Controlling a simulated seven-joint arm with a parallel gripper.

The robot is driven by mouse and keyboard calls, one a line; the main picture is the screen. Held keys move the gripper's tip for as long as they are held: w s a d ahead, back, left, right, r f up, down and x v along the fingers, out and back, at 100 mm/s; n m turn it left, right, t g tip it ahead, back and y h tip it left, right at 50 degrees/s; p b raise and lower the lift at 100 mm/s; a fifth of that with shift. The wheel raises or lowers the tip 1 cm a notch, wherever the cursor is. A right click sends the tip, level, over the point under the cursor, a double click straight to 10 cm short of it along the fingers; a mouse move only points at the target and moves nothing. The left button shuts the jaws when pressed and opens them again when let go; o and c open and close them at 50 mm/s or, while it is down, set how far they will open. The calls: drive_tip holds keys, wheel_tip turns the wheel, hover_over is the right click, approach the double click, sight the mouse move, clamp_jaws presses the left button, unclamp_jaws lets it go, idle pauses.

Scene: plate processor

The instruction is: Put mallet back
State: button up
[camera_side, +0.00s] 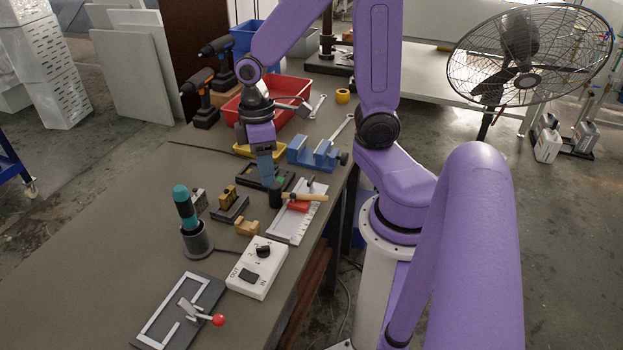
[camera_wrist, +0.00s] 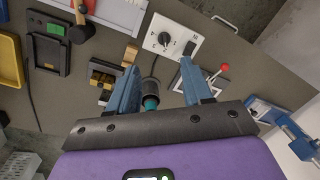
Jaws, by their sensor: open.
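The mallet has a black head (camera_side: 276,195) and a light wooden handle (camera_side: 310,197). In the side view it lies by the far end of the pale tray (camera_side: 283,229), its handle pointing right across a red item. In the wrist view its black head (camera_wrist: 80,33) is at the upper left, with the handle running off the top edge. My gripper (camera_side: 268,183) has blue fingers and appears close to the mallet head in the side view; its height is unclear. In the wrist view my gripper (camera_wrist: 159,70) is open and empty, with the mallet outside its fingers.
A teal-handled tool (camera_side: 184,205) stands in a dark round holder. A white switch box (camera_side: 257,268) and a dark plate with a red-knobbed lever (camera_side: 180,312) lie nearer. A blue vise (camera_side: 318,152) and red bin (camera_side: 287,92) stand behind. The table's left side is clear.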

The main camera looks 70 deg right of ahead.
drive_tip(key=s+a+r+n, duration=0.2)
drive_tip(key=s+a, duration=0.1)
drive_tip(key=s, duration=0.3)
drive_tip(key=s+a+r+n+t, duration=0.1)
drive_tip(key=s+a+r+n, duration=0.1)
drive_tip(key=s, duration=0.4)
drive_tip(key=shift+s+a+n, duration=0.25)
drive_tip(key=shift+a+n, duration=0.2)
drive_tip(key=shift+n, duration=0.35)
